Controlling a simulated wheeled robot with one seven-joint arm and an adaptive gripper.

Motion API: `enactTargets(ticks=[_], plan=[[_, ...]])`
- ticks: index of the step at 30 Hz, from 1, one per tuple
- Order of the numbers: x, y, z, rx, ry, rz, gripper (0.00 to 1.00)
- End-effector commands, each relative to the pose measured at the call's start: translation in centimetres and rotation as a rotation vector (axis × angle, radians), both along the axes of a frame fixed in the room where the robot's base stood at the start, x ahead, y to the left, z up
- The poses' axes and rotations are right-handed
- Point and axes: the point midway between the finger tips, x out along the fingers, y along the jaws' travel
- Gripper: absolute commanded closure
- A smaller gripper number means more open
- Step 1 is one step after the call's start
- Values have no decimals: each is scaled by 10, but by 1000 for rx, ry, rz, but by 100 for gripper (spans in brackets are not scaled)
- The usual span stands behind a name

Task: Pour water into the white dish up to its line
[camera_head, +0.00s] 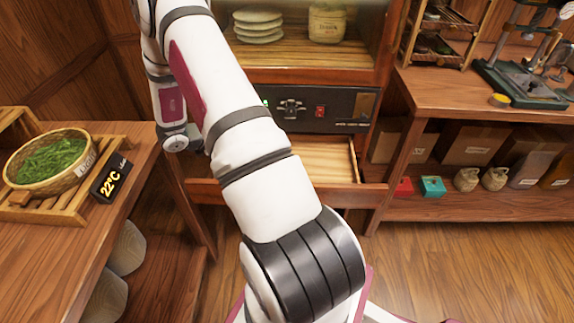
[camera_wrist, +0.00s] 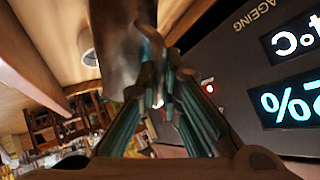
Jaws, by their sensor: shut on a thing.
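My gripper (camera_wrist: 163,80) shows in the wrist view, its dark fingers with teal pads closed together. They are shut on a dark, smooth metallic thing (camera_wrist: 118,35) that rises past the top edge; only part of it shows, so I cannot tell whether it is the water vessel. In the head view my own arm crosses the middle and hides the gripper. An open wooden drawer (camera_head: 328,160) juts from below the cabinet's control panel, partly behind my arm. I cannot make out the white dish or any water in either view.
The dark control panel (camera_head: 345,108) also fills the right of the wrist view (camera_wrist: 235,80). White discs (camera_head: 258,25) and a jar (camera_head: 327,22) stand on the shelf above. A basket of green leaves (camera_head: 88,160) is on the left counter. Boxes line the right lower shelf.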

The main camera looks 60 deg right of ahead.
Motion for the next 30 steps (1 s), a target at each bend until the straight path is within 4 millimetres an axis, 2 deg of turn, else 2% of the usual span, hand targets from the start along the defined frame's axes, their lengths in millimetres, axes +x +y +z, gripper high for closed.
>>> enactTargets(ticks=[8,30], plan=[[12,4,19,-50,106,2,100],[39,16,108,-157,357,0,100]])
